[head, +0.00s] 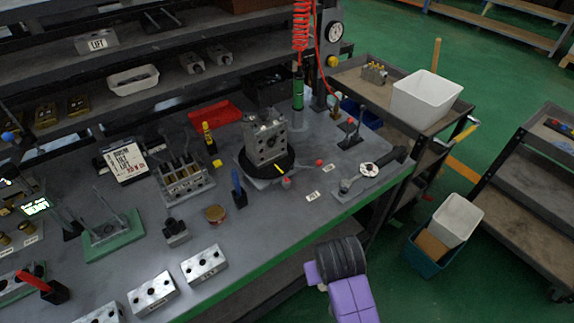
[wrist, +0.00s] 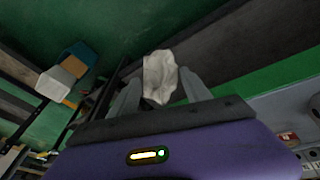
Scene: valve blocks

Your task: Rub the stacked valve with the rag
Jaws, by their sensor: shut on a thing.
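The stacked valve (head: 266,140) is a grey metal block stack standing upright on a round black turntable (head: 285,166) on the workbench. My gripper (wrist: 161,84) is shut on a crumpled off-white rag (wrist: 160,72), which sticks out between the two grey fingers in the wrist view. In the head view my purple arm shows at the bottom, off the bench's green front edge and apart from the valve. The rag and fingers cannot be made out in the head view.
Several loose valve blocks (head: 205,263) line the bench's (head: 262,228) front edge. A blue upright item (head: 239,190) and a brown round tin (head: 215,213) stand left of the turntable. A lever fitting (head: 367,170) lies to its right. A cart with a white bin (head: 426,99) stands behind right.

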